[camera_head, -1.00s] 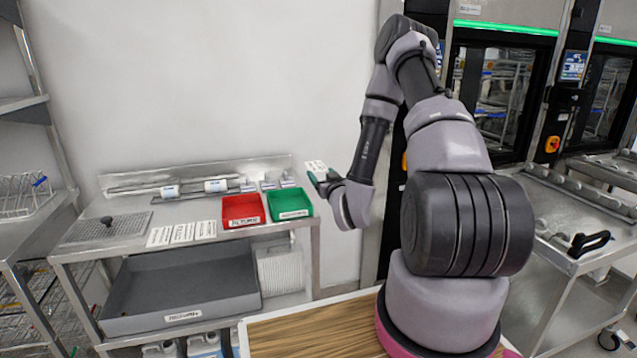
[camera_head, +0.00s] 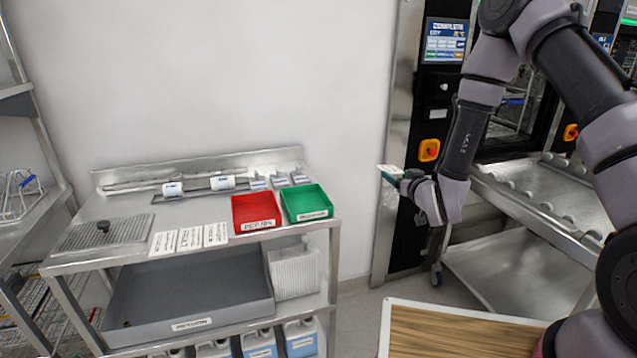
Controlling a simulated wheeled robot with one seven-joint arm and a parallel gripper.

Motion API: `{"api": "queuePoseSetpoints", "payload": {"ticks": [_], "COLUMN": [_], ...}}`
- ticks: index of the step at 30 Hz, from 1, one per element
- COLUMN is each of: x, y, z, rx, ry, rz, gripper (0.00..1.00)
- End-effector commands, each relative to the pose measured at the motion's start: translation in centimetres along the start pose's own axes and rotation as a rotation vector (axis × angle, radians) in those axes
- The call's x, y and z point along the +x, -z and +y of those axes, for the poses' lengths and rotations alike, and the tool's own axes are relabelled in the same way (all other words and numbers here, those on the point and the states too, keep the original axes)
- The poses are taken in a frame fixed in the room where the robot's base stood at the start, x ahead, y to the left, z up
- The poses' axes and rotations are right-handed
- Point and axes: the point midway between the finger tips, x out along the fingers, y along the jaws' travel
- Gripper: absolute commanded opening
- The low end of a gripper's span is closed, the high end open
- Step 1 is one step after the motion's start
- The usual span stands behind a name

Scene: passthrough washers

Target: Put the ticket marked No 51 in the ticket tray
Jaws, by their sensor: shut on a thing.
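My gripper (camera_head: 400,175) is shut on a small white ticket with a green part (camera_head: 390,169), held up in the air to the right of the steel bench, apart from it. The print on this ticket is too small to read. A red tray (camera_head: 255,212) and a green tray (camera_head: 306,204) stand side by side on the bench's right end. Each has a white front label too blurred to read surely, so I cannot tell which is the ticket tray. Both look empty inside.
Several white printed cards (camera_head: 190,239) lie flat on the bench (camera_head: 130,209), left of the red tray. A perforated plate with a black knob (camera_head: 103,227) is at the left. A grey bin (camera_head: 190,293) sits below. A wooden-topped surface (camera_head: 450,335) is in front.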

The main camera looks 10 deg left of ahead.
Motion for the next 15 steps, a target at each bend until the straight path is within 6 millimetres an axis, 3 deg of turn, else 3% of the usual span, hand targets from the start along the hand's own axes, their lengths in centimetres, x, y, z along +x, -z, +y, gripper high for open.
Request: {"api": "queuePoseSetpoints", "payload": {"ticks": [1, 6, 10, 15], "x": [0.5, 1.0, 0.6, -0.2], "y": [0.1, -0.2, -0.4, -0.6], "z": [-3.5, -13.2, -18.9, -23.1], "rx": [-0.009, -0.027, -0.043, -0.055], "ry": [0.053, 0.188, 0.263, 0.319], "rz": [-0.013, -0.074, -0.11, -0.139], "gripper": [0.21, 0.21, 0.21, 0.21]}}
